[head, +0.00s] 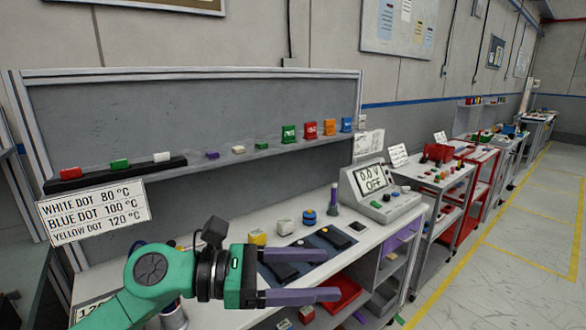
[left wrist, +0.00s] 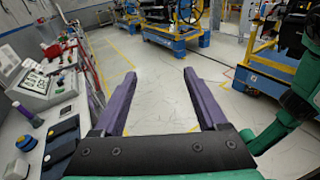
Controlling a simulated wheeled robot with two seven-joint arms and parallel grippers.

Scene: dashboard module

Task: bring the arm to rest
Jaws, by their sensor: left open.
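My left gripper (head: 312,287) is at the lower middle of the head view, in front of the workbench. Its two purple fingers are apart and point to the right, with nothing between them. In the left wrist view the open gripper (left wrist: 160,100) faces empty floor, with the bench on the left side. The green left arm (head: 158,270) comes in from the lower left. My right gripper is not seen in the head view.
A shelf with coloured pieces runs behind. A sign (head: 95,212) lists dot temperatures. Carts stand to the right; the floor (head: 500,280) there is clear.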

